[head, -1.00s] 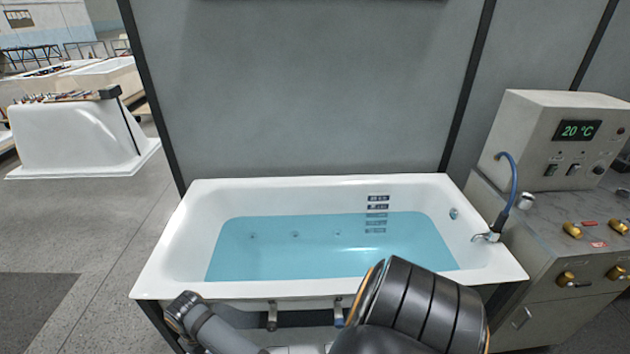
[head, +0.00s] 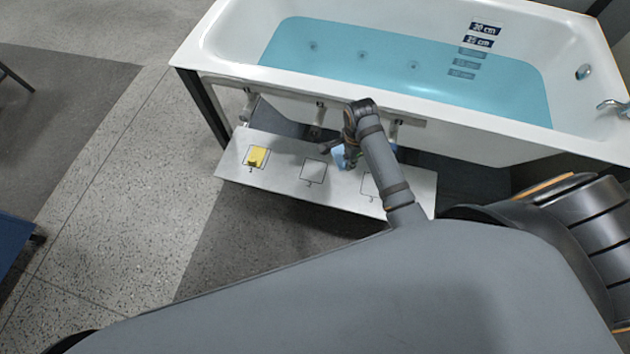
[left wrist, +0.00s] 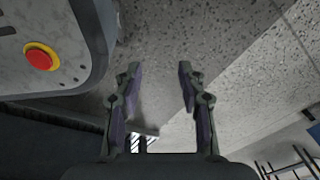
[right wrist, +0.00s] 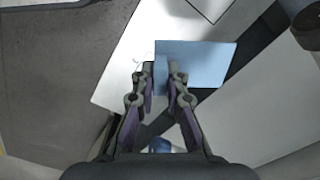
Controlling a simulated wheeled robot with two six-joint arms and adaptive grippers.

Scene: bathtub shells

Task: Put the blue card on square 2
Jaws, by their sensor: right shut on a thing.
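The blue card (head: 339,157) is partly hidden by my right gripper (head: 343,150) in the head view. In the right wrist view, my right gripper (right wrist: 159,72) is shut on the card (right wrist: 205,62) near its left part. A white board (head: 278,189) below the tub bears three outlined squares. The middle square (head: 313,171) is bare. The right square (head: 371,184) is partly covered by my arm. The square numbers are too small to read surely. My left gripper (left wrist: 158,75) is open and empty, over the floor.
The white bathtub (head: 420,100) with blue water stands behind and above the board. Pipe-like fittings (head: 319,116) hang from its front, close above the board's rear edge. Speckled floor (head: 130,190) lies free to the left. A blue object (head: 12,245) is at the left edge.

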